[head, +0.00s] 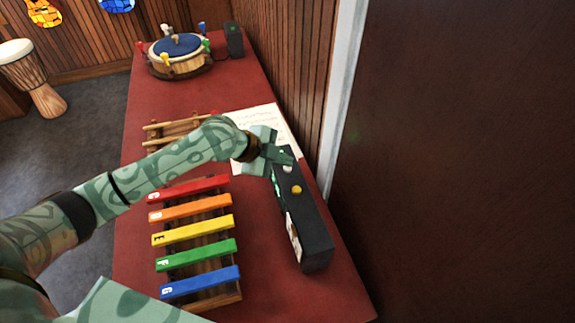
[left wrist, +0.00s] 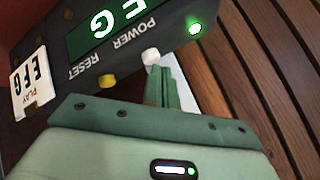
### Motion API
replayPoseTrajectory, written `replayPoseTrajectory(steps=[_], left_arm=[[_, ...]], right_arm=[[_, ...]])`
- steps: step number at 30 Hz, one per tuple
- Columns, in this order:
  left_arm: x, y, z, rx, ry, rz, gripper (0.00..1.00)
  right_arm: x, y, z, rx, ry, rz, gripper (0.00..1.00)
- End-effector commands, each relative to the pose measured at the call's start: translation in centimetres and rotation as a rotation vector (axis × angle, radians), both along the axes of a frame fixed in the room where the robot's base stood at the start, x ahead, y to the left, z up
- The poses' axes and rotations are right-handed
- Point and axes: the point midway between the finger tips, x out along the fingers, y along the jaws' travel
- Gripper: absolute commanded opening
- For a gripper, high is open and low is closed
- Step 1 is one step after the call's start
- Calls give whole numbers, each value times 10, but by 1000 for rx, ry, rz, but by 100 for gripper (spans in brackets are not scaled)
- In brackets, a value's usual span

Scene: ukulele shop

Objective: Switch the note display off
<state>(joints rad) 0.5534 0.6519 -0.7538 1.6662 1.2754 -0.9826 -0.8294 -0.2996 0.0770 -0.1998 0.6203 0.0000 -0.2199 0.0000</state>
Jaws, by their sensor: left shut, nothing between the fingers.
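The note display (head: 313,235) is a long black box on the red table, right of the xylophone. In the left wrist view its screen (left wrist: 112,20) is lit green with letters. A green light (left wrist: 195,28) glows beside it. The white button (left wrist: 150,56) has the word POWER by it, and the yellow button (left wrist: 107,81) has RESET. My left gripper (head: 284,156) is shut and empty at the far end of the box. Its fingertips (left wrist: 163,80) appear close to the white button; I cannot tell whether they touch. My right gripper is out of view.
A xylophone with coloured bars (head: 193,230) lies under my left arm. A music sheet (head: 283,120) lies behind the box. A drum (head: 180,57) and small black speaker (head: 234,40) stand at the back. A wood-panelled wall (head: 300,70) rises along the right.

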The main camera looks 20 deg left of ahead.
Motion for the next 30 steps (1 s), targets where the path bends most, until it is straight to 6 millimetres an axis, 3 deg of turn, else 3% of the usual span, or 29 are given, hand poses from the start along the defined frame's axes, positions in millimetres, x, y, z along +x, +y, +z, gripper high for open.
replayPoseTrajectory(steps=[7,30], left_arm=[[0,0,-9,1,1,0,0],[0,1,0,1,1,0,0]], right_arm=[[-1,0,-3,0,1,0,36],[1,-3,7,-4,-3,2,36]])
